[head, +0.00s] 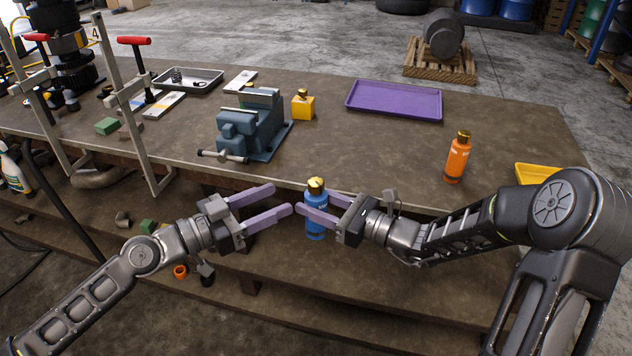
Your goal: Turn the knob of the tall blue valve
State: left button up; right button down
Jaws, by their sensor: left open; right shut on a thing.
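The tall blue valve (316,222) is a blue bottle shape with a brass-coloured knob (316,186) on top. It stands roughly upright in front of the bench's near edge, between the fingers of my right gripper (314,203), which is shut on its body below the knob. My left gripper (281,199) is open and empty, just left of the valve. Its lilac fingers point right toward the valve, their tips apart from the knob. The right gripper's fingers hide part of the valve's body.
On the bench (370,165) stand a blue-grey vise (255,125), a yellow block with a brass knob (303,106), an orange bottle with a brass knob (457,160), a purple tray (350,100) and a yellow tray (530,172). Red-handled clamps (135,42) stand at left. The bench between vise and orange bottle is clear.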

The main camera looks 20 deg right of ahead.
aim_at(309, 185)
pick_arm(q)
jog(key=x, duration=1)
jog(key=shift+w+d, duration=0.15)
jog(key=shift+d, duration=0.2)
jog(key=shift+c, duration=0.2)
grip_shut()
